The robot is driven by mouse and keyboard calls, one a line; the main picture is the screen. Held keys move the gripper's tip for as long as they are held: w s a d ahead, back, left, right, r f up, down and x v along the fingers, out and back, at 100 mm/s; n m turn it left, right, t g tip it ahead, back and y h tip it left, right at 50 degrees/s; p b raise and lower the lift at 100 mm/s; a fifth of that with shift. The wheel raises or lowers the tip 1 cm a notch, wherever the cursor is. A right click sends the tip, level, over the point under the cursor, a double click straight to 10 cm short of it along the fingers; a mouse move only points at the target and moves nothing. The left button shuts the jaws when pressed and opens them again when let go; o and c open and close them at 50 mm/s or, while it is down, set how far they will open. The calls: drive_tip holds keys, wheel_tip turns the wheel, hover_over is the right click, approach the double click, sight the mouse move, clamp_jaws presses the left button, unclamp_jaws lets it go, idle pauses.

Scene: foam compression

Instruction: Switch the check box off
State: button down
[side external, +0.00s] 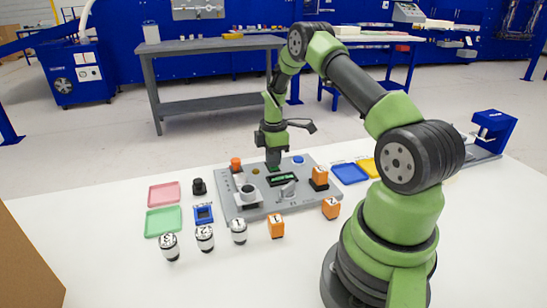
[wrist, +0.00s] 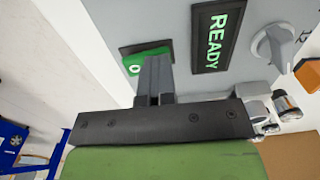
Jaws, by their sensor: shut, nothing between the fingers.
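The check box (side external: 306,204) is a grey console on the white table. Its dark display (wrist: 215,38) reads READY in green; the display also shows in the side view (side external: 283,179). A green rocker switch (wrist: 136,62) with a white O mark sits beside the display. My gripper (wrist: 155,60) is shut and empty, with its fingertips over the switch and hiding part of it. I cannot tell whether the fingertips touch it. In the side view my gripper (side external: 272,168) points down at the rear of the console, behind the display.
On the console are an orange knob (side external: 236,164), a blue button (side external: 298,160), a grey lever (side external: 288,190) and an orange block (side external: 319,176). Pink (side external: 164,194) and green (side external: 163,221) trays lie left, a blue tray (side external: 349,173) right. Numbered cylinders (side external: 204,238) stand in front.

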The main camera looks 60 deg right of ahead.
drive_tip(key=shift+f, duration=0.15)
drive_tip(key=shift+w+d+r, duration=0.3)
drive_tip(key=shift+w+d, duration=0.2)
drive_tip(key=shift+r, duration=0.15)
wheel_tip(320, 180, up, 14)
drive_tip(key=s+a, duration=0.1)
drive_tip(key=shift+s+a, duration=0.3)
idle(0.4)
